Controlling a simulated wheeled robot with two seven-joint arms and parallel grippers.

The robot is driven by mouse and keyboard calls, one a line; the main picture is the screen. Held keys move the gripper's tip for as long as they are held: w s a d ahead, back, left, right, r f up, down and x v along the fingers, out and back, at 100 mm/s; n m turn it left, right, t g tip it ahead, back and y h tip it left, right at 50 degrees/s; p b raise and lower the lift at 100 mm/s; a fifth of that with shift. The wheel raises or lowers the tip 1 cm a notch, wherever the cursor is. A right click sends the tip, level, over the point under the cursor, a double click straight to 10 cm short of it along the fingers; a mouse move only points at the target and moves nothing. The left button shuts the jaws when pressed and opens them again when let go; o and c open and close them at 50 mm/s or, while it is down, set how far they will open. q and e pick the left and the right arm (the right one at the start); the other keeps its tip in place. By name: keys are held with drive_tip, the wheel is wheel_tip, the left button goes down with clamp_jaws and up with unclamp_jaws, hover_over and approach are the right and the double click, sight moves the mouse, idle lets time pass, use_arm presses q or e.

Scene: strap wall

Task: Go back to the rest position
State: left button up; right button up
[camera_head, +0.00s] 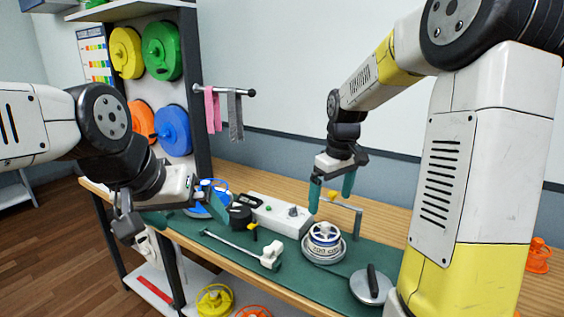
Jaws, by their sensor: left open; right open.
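My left gripper (202,196) is open above the left end of the bench, near a blue spool (210,208). My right gripper (331,193) is open, pointing down, with teal fingers. It is above the bench by a small metal stand (352,212) and a yellow knob. I cannot tell whether it touches either. Nothing shows held in either gripper. My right arm covers much of the right side of the view.
A rack (203,90) with colored spools stands behind left. Straps hang from a peg.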

drive_tip(key=s+a+r+m+t, duration=0.1)
drive_tip(key=s+r+m+t, duration=0.1)
drive_tip(key=s, duration=0.8)
drive_tip(key=s+a+r+m+t+y, duration=0.1)
drive_tip(key=s+r+m+t, duration=0.2)
drive_tip(key=s+r, duration=0.3)
drive_tip(key=s+m, duration=0.1)
drive_tip(key=s, duration=0.3)
drive_tip(key=shift+r+y, duration=0.25)
drive_tip(key=shift+y, duration=0.05)
